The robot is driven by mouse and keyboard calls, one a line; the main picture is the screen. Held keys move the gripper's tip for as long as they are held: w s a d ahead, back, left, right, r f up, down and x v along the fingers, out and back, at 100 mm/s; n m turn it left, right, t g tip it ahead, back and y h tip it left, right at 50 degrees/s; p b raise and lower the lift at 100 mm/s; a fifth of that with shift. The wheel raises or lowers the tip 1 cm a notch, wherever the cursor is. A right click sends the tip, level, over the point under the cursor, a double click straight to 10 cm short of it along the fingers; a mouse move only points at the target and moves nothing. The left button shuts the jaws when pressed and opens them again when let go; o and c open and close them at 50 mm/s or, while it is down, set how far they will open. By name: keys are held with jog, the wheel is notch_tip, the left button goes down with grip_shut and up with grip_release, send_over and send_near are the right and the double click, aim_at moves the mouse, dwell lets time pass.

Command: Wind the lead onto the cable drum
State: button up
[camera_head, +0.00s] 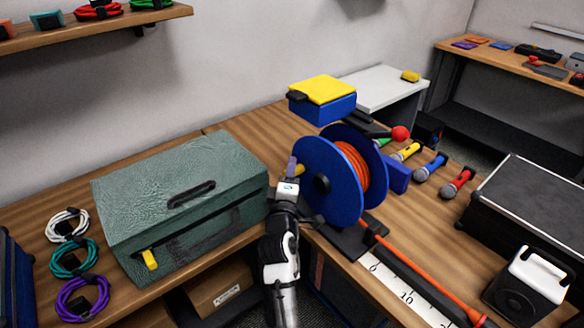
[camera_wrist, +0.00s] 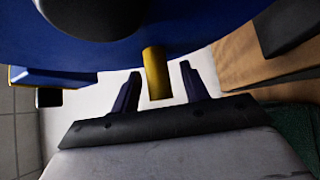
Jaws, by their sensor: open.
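The blue cable drum (camera_head: 318,196) stands upright on a dark base on the table, with orange lead (camera_head: 366,172) wound between its two flanges. The lead's free length (camera_head: 412,266) runs from the drum's foot toward the front right, beside a white scale, to an end near the table edge. My gripper (camera_head: 292,170) is at the drum's left face. In the wrist view my gripper (camera_wrist: 160,68) is open, with the yellow crank handle (camera_wrist: 155,72) between its two fingers. Gaps show on both sides of the handle. The dark hub (camera_wrist: 95,15) shows above it.
A green case (camera_head: 180,200) stands left of the drum, with coiled cables (camera_head: 75,258) beside it. A yellow-and-blue box (camera_head: 322,98) appears behind the drum. Several microphones (camera_head: 430,167) lie to its right. A black case (camera_head: 530,210) and white-fronted device (camera_head: 535,275) occupy the right side.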

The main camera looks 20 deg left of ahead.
jog(key=shift+s+r, duration=0.1)
jog(key=shift+s, duration=0.05)
jog(key=shift+c, duration=0.5)
grip_shut()
